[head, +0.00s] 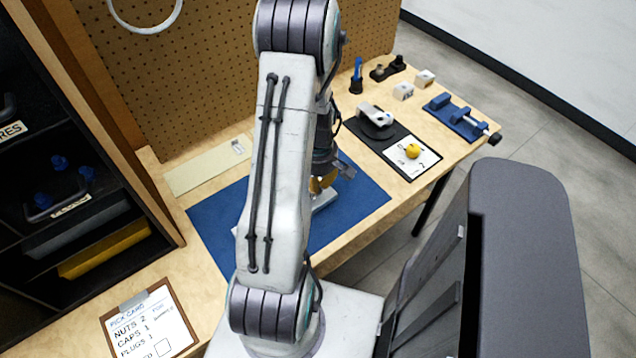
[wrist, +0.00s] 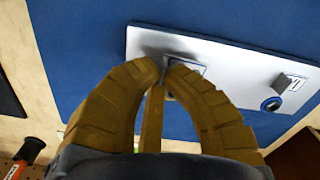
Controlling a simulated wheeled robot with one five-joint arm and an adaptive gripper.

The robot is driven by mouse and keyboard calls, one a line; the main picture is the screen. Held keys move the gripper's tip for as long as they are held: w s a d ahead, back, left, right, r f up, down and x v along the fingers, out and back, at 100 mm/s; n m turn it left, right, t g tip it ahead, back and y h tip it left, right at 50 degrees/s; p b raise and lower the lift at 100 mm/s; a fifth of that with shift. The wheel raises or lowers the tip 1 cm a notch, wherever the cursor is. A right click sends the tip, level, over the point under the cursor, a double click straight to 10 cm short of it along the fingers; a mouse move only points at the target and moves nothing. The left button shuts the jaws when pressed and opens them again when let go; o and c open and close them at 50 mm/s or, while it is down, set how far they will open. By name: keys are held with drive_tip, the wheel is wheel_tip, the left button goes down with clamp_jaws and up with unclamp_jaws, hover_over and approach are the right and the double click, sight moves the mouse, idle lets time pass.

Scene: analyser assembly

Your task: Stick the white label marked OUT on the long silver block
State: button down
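The long silver block (wrist: 225,62) lies on the blue mat in the wrist view; its end also shows in the head view (head: 325,199), partly behind my arm. My gripper (wrist: 165,68) is over the block, its yellow-brown fingers nearly together at the tips. A small white square piece, seemingly a label (wrist: 188,67), shows at the fingertips, with its edge between them. Its marking is hidden or too small to read. In the head view my gripper (head: 318,184) is low over the mat.
A pale strip (head: 200,170) with a small white label (head: 238,147) lies left of the blue mat (head: 215,225). A black pad with a grey device (head: 376,116), a card with a yellow ball (head: 413,151) and a blue vise (head: 455,117) stand right. Shelves are left.

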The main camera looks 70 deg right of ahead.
drive_tip(key=shift+f+b, duration=0.95)
drive_tip(key=shift+b, duration=0.45)
idle(2.9)
idle(0.4)
drive_tip(key=c, duration=0.7)
unclamp_jaws()
drive_tip(key=shift+r, duration=0.2)
drive_tip(key=shift+r+p, duration=2.5)
drive_tip(key=shift+r, duration=0.85)
